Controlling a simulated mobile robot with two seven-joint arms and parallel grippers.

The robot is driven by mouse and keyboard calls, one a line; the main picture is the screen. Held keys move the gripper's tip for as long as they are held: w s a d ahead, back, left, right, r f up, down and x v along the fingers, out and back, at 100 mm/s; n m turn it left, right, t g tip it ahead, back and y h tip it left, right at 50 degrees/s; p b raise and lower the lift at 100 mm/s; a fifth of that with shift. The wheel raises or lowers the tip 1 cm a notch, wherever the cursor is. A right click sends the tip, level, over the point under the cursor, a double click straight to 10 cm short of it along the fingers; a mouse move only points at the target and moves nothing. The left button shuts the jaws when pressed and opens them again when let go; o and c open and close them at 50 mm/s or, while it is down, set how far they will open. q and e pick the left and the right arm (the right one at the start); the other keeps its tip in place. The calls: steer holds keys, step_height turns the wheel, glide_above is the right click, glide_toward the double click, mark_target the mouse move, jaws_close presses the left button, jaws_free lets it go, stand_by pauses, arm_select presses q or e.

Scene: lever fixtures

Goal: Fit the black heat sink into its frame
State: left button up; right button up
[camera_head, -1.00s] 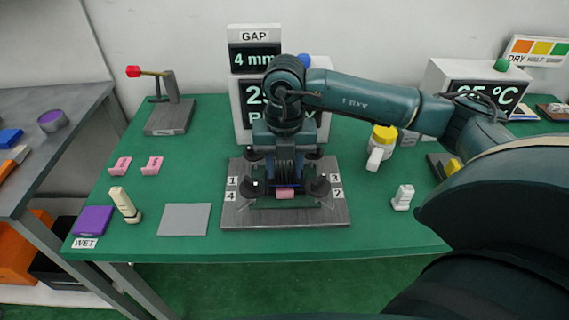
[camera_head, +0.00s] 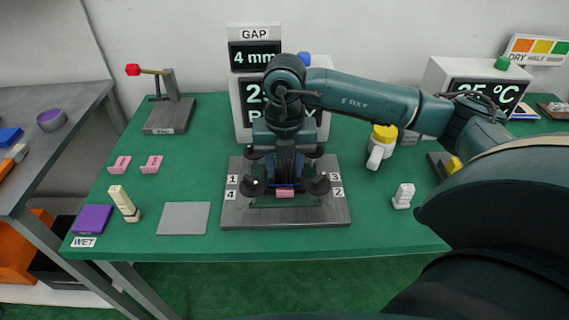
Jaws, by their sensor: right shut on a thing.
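My right gripper (camera_head: 285,185) points straight down over the middle of the grey frame plate (camera_head: 240,212). Its jaws are shut on a dark thing that looks like the black heat sink, mostly hidden by the hand. I cannot tell how far the heat sink sits in the frame. Black knobs stand around it at the corners, with labels such as 1, 2, 3 and 4. A pink clip (camera_head: 285,194) shows at the front, just below the fingers. Two more pink clips (camera_head: 120,165) (camera_head: 151,165) lie on the left of the table. My left gripper is out of view.
A red-tipped lever stand (camera_head: 168,115) and a display reading "GAP 4 mm" (camera_head: 254,57) stand behind. A grey pad (camera_head: 184,218), purple pad (camera_head: 92,219) and cream brush-like piece (camera_head: 125,204) lie front left. A yellow-capped bottle (camera_head: 382,145) and white piece (camera_head: 403,196) are right.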

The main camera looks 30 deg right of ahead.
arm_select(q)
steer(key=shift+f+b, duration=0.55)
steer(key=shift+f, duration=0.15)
arm_select(e)
steer(key=shift+f, duration=0.7)
steer(key=o, duration=1)
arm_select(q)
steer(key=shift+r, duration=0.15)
arm_select(e)
step_height(320, 180, up, 3)
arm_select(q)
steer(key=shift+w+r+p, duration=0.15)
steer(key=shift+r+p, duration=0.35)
arm_select(e)
step_height(320, 180, up, 10)
steer(key=shift+r, duration=0.15)
